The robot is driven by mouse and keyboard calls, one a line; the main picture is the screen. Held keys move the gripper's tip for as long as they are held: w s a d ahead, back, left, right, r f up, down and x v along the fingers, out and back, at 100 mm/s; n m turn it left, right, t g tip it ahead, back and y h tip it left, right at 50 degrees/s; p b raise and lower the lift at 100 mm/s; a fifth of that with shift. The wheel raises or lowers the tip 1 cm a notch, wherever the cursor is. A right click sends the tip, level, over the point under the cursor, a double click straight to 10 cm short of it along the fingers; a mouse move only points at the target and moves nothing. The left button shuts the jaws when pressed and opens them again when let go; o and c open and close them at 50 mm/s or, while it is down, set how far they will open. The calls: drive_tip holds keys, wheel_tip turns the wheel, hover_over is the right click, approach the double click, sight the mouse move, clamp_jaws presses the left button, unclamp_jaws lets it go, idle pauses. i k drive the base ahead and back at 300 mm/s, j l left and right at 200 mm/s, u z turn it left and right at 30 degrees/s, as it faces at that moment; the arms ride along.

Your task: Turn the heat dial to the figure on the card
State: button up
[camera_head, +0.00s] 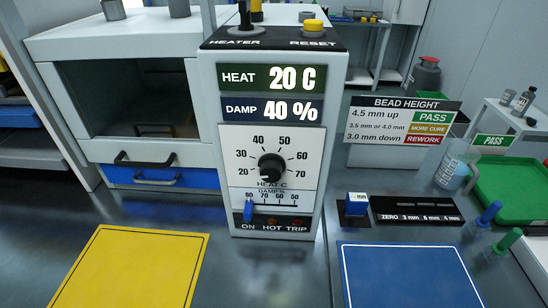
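The heat dial (271,166) is a round black knob on the white front of the heater panel (210,150). Figures from 20 to 70 ring it, with "HEAT C" below. The heat display (270,78) above it reads 20 C. The dial's pointer mark is too small to read surely. A white board (402,129) headed "BEAD HEIGHT" stands at the right, listing mm values with PASS, MORE CURE and REWORK. A small green card (493,141) reads PASS. I see no card with a heat figure. My gripper is not in view.
The damp display (270,110) reads 40 %. A blue slider (248,207) sits at the left of the damp scale. A yellow RESET button (313,25) and black HEATER lever (245,16) are on top. Yellow (130,268) and blue (408,278) mats lie in front.

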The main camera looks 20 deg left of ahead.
sight(272, 167)
drive_tip(key=u, duration=0.7)
